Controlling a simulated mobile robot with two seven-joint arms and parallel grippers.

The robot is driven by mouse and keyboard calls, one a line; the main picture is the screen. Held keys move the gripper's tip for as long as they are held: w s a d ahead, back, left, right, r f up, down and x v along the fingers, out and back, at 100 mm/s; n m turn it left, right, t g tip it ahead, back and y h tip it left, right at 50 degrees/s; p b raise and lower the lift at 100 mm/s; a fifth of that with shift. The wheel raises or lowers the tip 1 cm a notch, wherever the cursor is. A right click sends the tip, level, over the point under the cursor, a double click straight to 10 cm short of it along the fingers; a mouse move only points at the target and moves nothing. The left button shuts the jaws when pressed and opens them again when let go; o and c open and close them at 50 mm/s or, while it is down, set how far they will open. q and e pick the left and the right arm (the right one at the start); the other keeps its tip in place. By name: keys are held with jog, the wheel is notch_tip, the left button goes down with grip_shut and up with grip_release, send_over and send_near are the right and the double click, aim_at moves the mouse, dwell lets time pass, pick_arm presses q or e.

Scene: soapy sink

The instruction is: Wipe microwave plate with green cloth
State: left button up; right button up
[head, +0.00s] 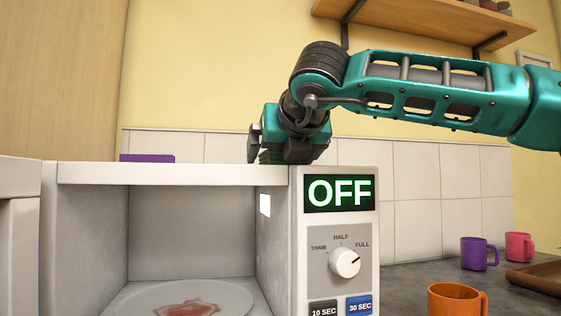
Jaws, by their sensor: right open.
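The microwave plate (240,298) lies inside the open microwave (170,173), with a reddish stain on its middle; its front is cut off by the picture's lower edge. My right gripper (262,157) is above the microwave's top, near the right end of the cavity, and is open. A small dark green patch shows at its lower side; I cannot tell whether this is the green cloth or part of the gripper. No green cloth is clearly seen elsewhere. My left gripper is not in view.
A purple item (147,158) lies on the microwave's top at left. The control panel (340,245) reads OFF. An orange mug (452,301), a purple mug (474,254), a pink mug (518,247) and a brown tray (540,277) stand on the counter at right. A shelf (420,14) hangs above.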

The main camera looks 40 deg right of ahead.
jog(key=c, duration=1.1)
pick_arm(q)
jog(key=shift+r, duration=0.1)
pick_arm(e)
jog(key=shift+r, duration=0.1)
jog(key=shift+c, duration=0.2)
jog(key=shift+r, duration=0.55)
pick_arm(q)
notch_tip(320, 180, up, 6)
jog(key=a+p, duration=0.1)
jog(key=p, duration=0.7)
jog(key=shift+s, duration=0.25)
pick_arm(e)
notch_tip(320, 180, up, 19)
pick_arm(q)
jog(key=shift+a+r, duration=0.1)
pick_arm(e)
jog(key=shift+f, duration=0.15)
